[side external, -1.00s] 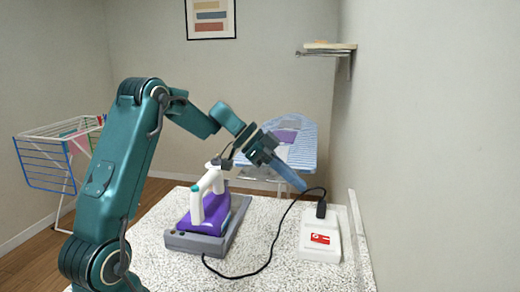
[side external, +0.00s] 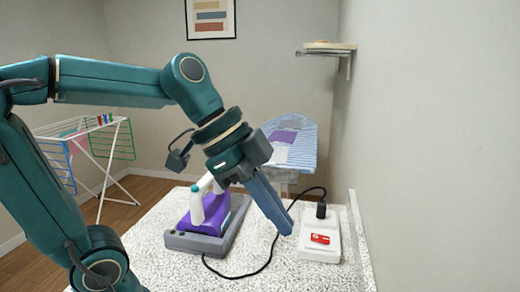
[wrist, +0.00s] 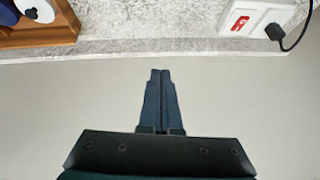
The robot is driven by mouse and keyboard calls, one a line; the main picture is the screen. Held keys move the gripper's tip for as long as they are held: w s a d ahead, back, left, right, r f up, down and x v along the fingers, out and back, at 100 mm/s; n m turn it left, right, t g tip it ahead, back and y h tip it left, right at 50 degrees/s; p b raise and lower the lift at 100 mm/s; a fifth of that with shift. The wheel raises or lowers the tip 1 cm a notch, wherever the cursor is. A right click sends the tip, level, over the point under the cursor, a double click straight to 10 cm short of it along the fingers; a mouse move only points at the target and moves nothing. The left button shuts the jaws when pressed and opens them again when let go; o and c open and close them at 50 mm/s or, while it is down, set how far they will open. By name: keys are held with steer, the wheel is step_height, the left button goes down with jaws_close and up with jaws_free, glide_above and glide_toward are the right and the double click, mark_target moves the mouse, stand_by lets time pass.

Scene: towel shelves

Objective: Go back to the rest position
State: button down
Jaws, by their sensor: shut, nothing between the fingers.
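My gripper (side external: 287,227) is shut and empty, its long blue fingers pointing down and to the right in the side external view. In that view it hangs in front of the speckled table, between the iron and the white power box. In the wrist view my gripper (wrist: 160,72) shows its fingers together over plain pale surface, just short of the speckled table edge (wrist: 150,50). It appears to touch nothing.
A purple and white iron (side external: 212,212) stands on a grey base (side external: 190,243). A white box (side external: 320,255) with a red label has a black plug and cable. An ironing board (side external: 300,135), drying rack (side external: 115,150) and wall shelf (side external: 325,48) stand behind.

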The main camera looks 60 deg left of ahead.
steer(key=s+a+f+n+y, duration=0.4)
steer(key=s+n, duration=0.3)
steer(key=n, duration=0.3)
steer(key=shift+a+f+t, duration=0.3)
steer(key=shift+f, duration=0.6)
